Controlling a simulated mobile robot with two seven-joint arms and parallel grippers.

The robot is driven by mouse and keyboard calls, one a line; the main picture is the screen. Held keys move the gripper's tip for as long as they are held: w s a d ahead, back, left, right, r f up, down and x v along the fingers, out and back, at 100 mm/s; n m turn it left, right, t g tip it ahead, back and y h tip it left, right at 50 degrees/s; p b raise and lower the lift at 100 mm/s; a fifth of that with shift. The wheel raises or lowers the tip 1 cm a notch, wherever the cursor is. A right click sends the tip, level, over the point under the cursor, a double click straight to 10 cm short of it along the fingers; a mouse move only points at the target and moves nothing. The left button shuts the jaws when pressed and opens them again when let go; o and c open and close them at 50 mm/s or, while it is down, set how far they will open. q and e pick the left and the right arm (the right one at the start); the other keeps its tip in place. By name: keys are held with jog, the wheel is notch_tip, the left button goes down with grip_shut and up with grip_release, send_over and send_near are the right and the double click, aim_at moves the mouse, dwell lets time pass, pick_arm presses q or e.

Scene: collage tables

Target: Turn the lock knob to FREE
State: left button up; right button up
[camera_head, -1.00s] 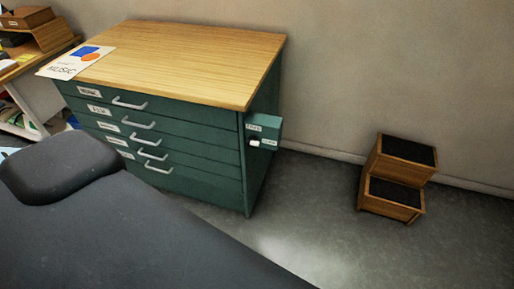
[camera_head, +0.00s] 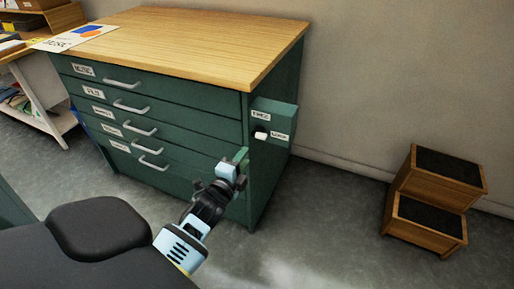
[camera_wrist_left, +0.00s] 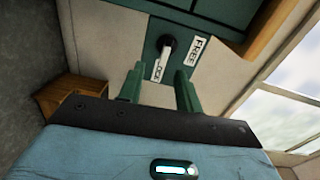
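The lock box (camera_head: 283,118) is a green block on the right side of the green drawer cabinet. Its small knob (camera_head: 261,134) has a white handle; in the left wrist view the knob (camera_wrist_left: 167,44) shows a dark round base. The handle points toward the LOCK label (camera_head: 280,137), away from the FREE label (camera_head: 261,114). My left gripper (camera_head: 241,156) is below and left of the knob in the head view, apart from it. In the wrist view its two green fingers (camera_wrist_left: 158,88) are spread, with the LOCK label seen between them. My right gripper is not in view.
The cabinet (camera_head: 190,125) has several handled drawers and a wooden top with a poster (camera_head: 75,37) on it. A wooden step stool (camera_head: 432,200) stands on the floor at right. Floor between stool and cabinet is clear. A desk (camera_head: 20,50) is at far left.

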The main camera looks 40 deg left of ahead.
aim_at(256, 137)
pick_arm(q)
jog(key=shift+w+a+r, duration=0.3)
jog(key=shift+w+r, duration=0.2)
jog(key=shift+w, duration=0.1)
jog(key=shift+b+x, duration=0.55)
jog(key=shift+x, duration=3.25)
grip_shut()
